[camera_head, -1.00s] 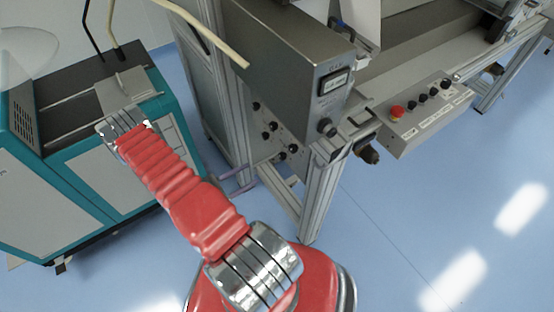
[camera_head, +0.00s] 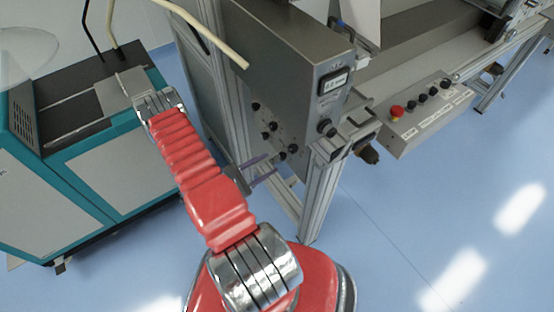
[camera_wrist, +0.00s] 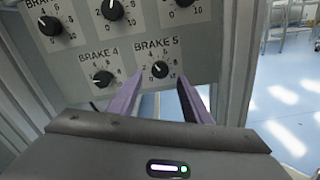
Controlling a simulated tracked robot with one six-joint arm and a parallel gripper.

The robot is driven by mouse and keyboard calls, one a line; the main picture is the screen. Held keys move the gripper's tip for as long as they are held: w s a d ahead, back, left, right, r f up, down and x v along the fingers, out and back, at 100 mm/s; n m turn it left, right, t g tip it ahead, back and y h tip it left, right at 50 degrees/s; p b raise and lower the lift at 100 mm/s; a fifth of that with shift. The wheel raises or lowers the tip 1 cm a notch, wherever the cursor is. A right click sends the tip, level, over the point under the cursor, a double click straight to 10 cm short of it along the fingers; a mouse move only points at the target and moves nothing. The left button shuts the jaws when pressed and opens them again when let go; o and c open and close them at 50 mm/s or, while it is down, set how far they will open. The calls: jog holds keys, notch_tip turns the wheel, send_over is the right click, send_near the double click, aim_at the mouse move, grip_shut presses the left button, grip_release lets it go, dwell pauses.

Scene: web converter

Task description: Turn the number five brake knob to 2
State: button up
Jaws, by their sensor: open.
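The brake 5 knob (camera_wrist: 160,69) is a small round black knob under the printed label "BRAKE 5", with a number scale around it. A light mark on it seems to point up and left, but it is too small to read exactly. In the wrist view my gripper (camera_wrist: 161,82) is open, with one purple finger to the lower left of the knob and one to the lower right. I see no clear contact. In the head view my gripper (camera_head: 262,168) is in front of the lower part of the knob panel, with its fingers pointing toward it.
The brake 4 knob (camera_wrist: 103,78) is just left of the left finger, and several more knobs sit in the row above. A metal frame post (camera_head: 318,200) stands right of the panel. A teal cabinet (camera_head: 110,185) is at the left of the head view.

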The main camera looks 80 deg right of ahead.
aim_at(280, 157)
jog(key=shift+x, duration=2.7)
jog(key=shift+c, duration=0.4)
jog(key=c, duration=0.9)
jog(key=shift+a, duration=0.15)
jog(key=shift+c, duration=0.3)
jog(key=shift+n, duration=0.4)
jog(key=n, duration=0.9)
jog(key=shift+d+n, duration=0.25)
jog(key=shift+n, duration=0.15)
